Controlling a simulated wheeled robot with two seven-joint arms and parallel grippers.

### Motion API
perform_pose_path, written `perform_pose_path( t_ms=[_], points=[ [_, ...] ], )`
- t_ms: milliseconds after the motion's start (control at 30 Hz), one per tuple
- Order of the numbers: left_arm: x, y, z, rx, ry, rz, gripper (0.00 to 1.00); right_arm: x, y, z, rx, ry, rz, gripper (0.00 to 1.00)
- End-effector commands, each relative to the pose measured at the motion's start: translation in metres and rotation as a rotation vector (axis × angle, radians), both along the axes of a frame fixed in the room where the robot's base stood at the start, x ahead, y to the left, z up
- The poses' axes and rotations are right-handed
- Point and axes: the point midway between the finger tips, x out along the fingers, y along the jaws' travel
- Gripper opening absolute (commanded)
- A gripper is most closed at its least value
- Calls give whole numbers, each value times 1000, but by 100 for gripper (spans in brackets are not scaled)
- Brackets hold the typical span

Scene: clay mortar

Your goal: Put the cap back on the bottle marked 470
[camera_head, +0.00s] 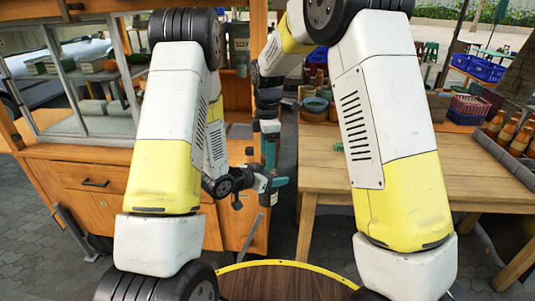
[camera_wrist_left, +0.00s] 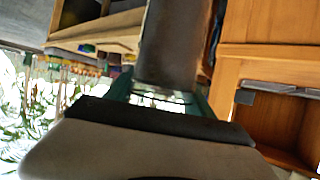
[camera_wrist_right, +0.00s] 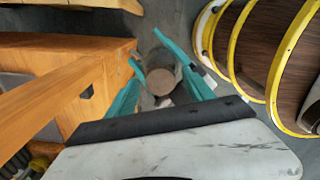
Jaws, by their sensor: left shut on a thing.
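My left gripper (camera_head: 276,184) is low in front of the cart and shut on a brown cylinder (camera_wrist_left: 172,45), which fills the middle of the left wrist view. No label or number is readable on it, so I cannot tell whether it is the bottle marked 470. My right gripper (camera_head: 268,160) points down just above the left one. In the right wrist view its teal fingers are spread, with a round grey-brown end (camera_wrist_right: 160,80) showing between or beyond them. I cannot tell whether that end is capped or touched. I cannot make out a separate cap.
A wooden cart (camera_head: 115,193) with drawers and glass panes stands on the left. A wooden table (camera_head: 410,175) on the right carries amber bottles (camera_head: 507,131) and crates (camera_head: 468,107). Paved ground shows between cart and table.

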Motion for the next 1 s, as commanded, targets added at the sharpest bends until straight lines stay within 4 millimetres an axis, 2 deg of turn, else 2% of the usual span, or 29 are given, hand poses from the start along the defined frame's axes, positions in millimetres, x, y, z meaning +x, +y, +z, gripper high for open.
perform_pose_path(
  t_ms=[233,500,600,1000],
  points=[
    [1,0,1,-1,-2,1,0,0,0,3,0,0,1,61],
    [1,0,1,-1,-2,1,0,0,0,37,0,0,1,61],
    [1,0,1,-1,-2,1,0,0,0,44,0,0,1,61],
    [1,0,1,-1,-2,1,0,0,0,49,1,0,45,59]
  ],
)
